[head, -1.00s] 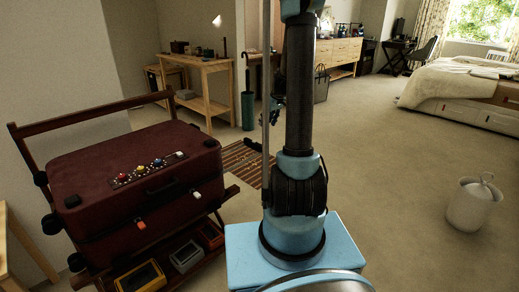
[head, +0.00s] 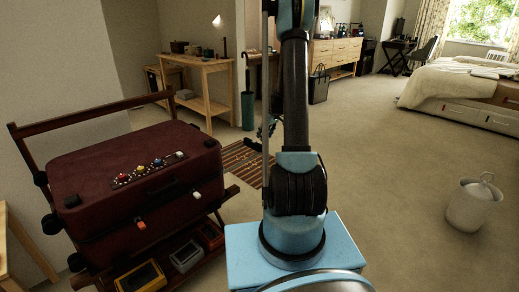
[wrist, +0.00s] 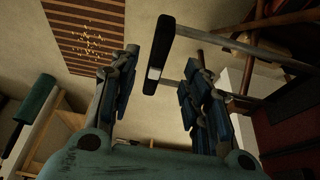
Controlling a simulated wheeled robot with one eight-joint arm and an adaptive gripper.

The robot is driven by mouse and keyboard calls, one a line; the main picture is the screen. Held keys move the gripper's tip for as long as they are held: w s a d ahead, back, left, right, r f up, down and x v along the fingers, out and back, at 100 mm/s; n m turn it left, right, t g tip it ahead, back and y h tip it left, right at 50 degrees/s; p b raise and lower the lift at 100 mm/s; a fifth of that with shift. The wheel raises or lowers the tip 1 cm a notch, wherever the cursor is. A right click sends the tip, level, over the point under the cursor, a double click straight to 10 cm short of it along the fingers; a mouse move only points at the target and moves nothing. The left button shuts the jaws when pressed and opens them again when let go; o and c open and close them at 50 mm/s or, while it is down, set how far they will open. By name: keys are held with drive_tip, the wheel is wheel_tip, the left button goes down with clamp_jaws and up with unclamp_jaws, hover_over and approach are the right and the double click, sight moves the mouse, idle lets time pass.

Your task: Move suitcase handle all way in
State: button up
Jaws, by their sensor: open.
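The dark red suitcase (head: 130,185) lies flat on a wooden rack at the left of the head view. Its pull handle is out on the right side; the black grip (head: 252,145) shows just left of my arm. In the wrist view the black grip (wrist: 158,50) lies lengthwise between my fingers in the picture, with grey rods running right toward the suitcase's dark red side (wrist: 285,130). My gripper (wrist: 163,55) is open and not closed on the grip. Whether it touches the grip, I cannot tell. My arm partly hides the gripper (head: 267,130) in the head view.
A slatted wooden mat (head: 243,165) lies on the floor below the handle. A green umbrella stand (head: 248,110) and a wooden table (head: 205,65) stand behind. Carpet between my base and the bed is clear.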

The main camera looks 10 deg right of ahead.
sight(260, 145)
drive_tip(key=shift+x, duration=5.2)
clamp_jaws()
